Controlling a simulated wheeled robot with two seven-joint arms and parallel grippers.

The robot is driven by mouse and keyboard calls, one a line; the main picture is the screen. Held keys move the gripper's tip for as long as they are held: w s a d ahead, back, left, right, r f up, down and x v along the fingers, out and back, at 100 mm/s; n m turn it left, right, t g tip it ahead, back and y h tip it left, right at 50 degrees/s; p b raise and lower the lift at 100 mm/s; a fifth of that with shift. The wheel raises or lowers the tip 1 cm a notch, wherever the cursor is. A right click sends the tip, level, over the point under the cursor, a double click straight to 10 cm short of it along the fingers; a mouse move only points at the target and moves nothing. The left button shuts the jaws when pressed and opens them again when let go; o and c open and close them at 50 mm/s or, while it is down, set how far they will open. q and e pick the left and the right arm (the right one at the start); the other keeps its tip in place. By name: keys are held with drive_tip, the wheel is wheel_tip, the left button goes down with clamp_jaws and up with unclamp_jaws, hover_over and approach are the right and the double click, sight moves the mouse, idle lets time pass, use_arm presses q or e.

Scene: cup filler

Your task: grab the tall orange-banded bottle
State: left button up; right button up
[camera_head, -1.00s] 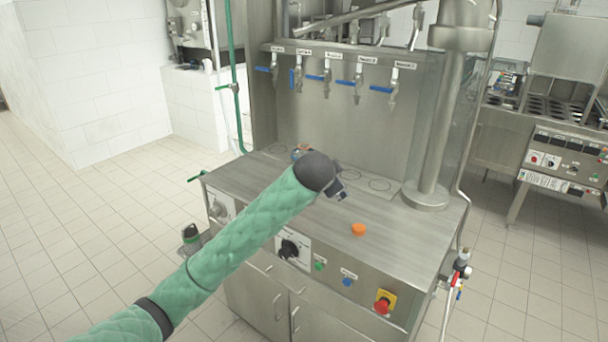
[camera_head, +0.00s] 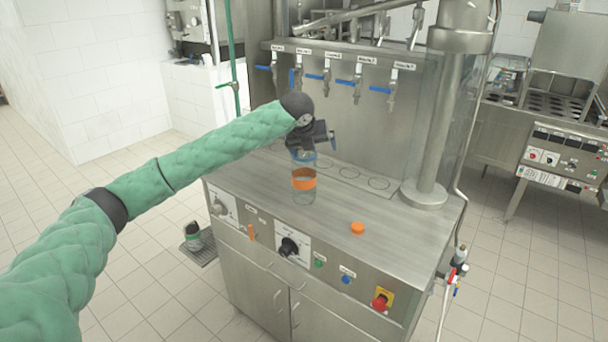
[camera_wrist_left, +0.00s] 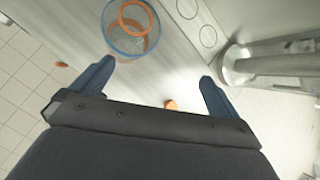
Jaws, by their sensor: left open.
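The tall clear bottle (camera_head: 304,181) with an orange band and a blue rim stands upright on the steel counter, left of the orange cap (camera_head: 358,228). In the left wrist view the bottle (camera_wrist_left: 131,29) shows from above, its round rim beyond the left finger. My left gripper (camera_head: 322,143) is open and empty, at the top of the bottle and partly in front of its rim in the head view. Its fingers (camera_wrist_left: 156,71) are spread, with the bottle not between them; contact cannot be told. My right gripper is not in view.
The steel counter (camera_head: 395,240) has round marks behind the bottle. A row of taps with blue handles (camera_head: 357,83) hangs above the back. A thick steel column (camera_head: 438,130) stands at the right. Knobs and a red button (camera_head: 381,302) are on the front panel.

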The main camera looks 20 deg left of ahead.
sight(301, 150)
use_arm(q)
drive_tip(key=shift+w+a+f+m+g+p, duration=0.15)
drive_tip(key=shift+w+a+m+p, duration=0.2)
drive_tip(key=shift+a+m, duration=0.5)
drive_tip(key=shift+w+a+f+m+g+p, duration=0.1)
drive_tip(key=shift+w+a+m+g+p, duration=0.1)
drive_tip(key=shift+w+a+m, duration=0.45)
drive_tip(key=shift+w+a+f+m+g+p, duration=0.15)
drive_tip(key=shift+w+a+m+p, duration=0.1)
drive_tip(key=shift+a+m, duration=0.7)
drive_tip(key=p+x, duration=0.3)
drive_tip(key=x, duration=0.1)
drive_tip(key=shift+w+a+f, duration=0.2)
drive_tip(key=shift+f, duration=0.05)
drive_tip(key=shift+w+f, duration=0.1)
drive_tip(key=shift+f, duration=0.2)
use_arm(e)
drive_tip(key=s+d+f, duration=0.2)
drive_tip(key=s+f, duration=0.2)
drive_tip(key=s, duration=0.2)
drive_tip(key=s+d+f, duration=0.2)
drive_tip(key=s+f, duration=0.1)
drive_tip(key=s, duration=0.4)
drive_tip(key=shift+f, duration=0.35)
use_arm(q)
drive_tip(key=c, duration=1.3)
drive_tip(key=shift+o, duration=0.2)
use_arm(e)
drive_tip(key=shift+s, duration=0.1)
